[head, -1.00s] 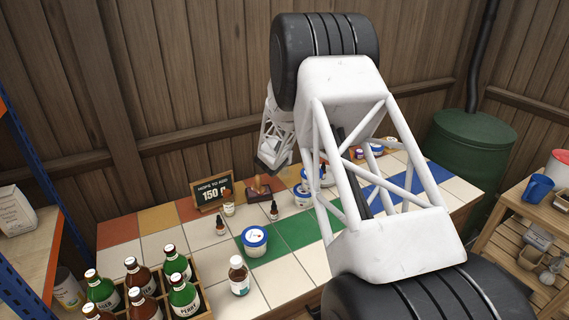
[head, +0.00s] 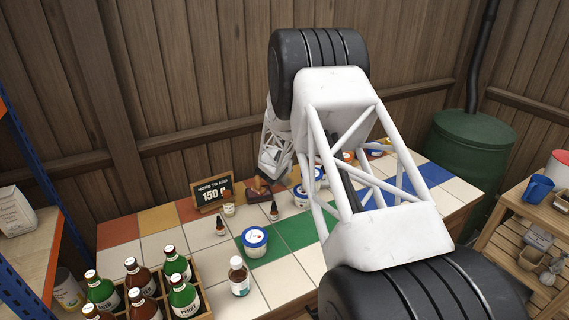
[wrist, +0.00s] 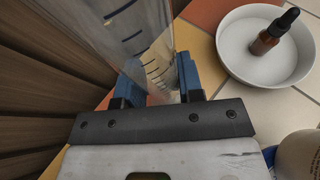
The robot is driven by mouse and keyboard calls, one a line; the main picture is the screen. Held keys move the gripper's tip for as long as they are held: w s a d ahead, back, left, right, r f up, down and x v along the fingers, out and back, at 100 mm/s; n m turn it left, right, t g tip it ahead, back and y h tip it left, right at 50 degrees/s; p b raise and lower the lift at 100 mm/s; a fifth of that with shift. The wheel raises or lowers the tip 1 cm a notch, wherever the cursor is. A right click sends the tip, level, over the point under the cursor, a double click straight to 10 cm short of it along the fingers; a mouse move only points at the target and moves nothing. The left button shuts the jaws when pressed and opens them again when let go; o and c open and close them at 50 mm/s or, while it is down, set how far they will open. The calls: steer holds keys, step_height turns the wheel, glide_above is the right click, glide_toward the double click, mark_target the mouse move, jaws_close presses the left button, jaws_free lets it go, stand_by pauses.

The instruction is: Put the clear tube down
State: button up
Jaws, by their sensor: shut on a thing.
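The clear tube (wrist: 132,28) fills the upper left of the wrist view, see-through with dark graduation marks, and leans in the picture. My gripper (wrist: 160,78) is shut on it, with a blue finger at each side. In the head view my arm covers much of the bench's right part. I cannot make out the tube or the fingers there. Whether the tube's foot touches the bench is hidden.
In the wrist view a white dish (wrist: 240,72) with a brown dropper bottle (wrist: 274,32) stands right of the tube. A plank wall (wrist: 40,80) is close at left. On the bench are a sign (head: 211,191), a white tub (head: 255,243) and a bottle crate (head: 213,271).

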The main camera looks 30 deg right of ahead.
steer(key=shift+f, duration=0.15)
steer(key=o, duration=0.9)
steer(key=shift+o, duration=0.2)
steer(key=v, duration=1.2)
steer(key=shift+r, duration=0.25)
